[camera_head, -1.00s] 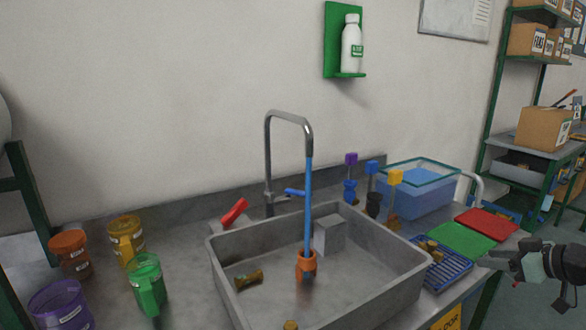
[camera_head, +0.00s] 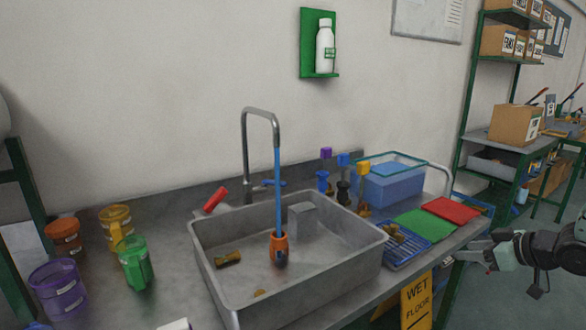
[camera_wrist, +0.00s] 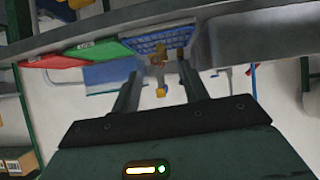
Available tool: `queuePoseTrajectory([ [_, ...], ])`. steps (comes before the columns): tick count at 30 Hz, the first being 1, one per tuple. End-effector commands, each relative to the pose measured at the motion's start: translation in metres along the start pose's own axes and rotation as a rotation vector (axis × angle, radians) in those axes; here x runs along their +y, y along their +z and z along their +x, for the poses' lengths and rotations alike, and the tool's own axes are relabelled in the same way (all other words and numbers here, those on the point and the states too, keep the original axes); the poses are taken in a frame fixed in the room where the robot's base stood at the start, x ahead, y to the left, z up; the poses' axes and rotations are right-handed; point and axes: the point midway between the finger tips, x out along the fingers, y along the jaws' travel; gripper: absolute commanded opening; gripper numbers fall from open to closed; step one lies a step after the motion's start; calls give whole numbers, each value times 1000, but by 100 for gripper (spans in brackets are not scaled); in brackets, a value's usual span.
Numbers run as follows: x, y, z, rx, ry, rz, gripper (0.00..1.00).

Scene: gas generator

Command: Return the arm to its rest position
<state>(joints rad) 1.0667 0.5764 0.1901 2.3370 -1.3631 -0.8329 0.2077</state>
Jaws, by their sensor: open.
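My gripper (camera_head: 468,250) is at the right side of the head view, beside the counter's front right edge and apart from everything on it. In the wrist view, its two fingers (camera_wrist: 161,82) stand apart with nothing held between them. Beyond the fingers, the wrist view shows the blue rack (camera_wrist: 160,42) with small brass-coloured pieces on it, upside down in the picture. The same blue rack (camera_head: 408,252) lies on the counter right of the sink in the head view.
The grey sink (camera_head: 215,285) holds an orange cup (camera_head: 279,250) under a blue stream. Green (camera_head: 425,224) and red (camera_head: 452,209) mats lie near my gripper. A yellow wet-floor sign (camera_head: 416,300) stands below the counter. Open floor (camera_head: 500,295) lies right of it.

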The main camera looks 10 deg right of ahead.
Motion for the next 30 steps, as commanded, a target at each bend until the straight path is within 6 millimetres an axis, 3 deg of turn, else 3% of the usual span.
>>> queuePoseTrajectory([
  [8, -26, -30, 27, -92, 16, -49, 44],
  [14, -67, -59, 49, -198, 31, -94, 44],
  [19, -137, -89, 60, -333, 35, -141, 44],
  [23, -202, -100, 53, -445, 19, -168, 44],
  [26, -256, -103, 36, -533, -7, -186, 44],
  [30, -331, -95, -2, -664, -67, -213, 44],
])
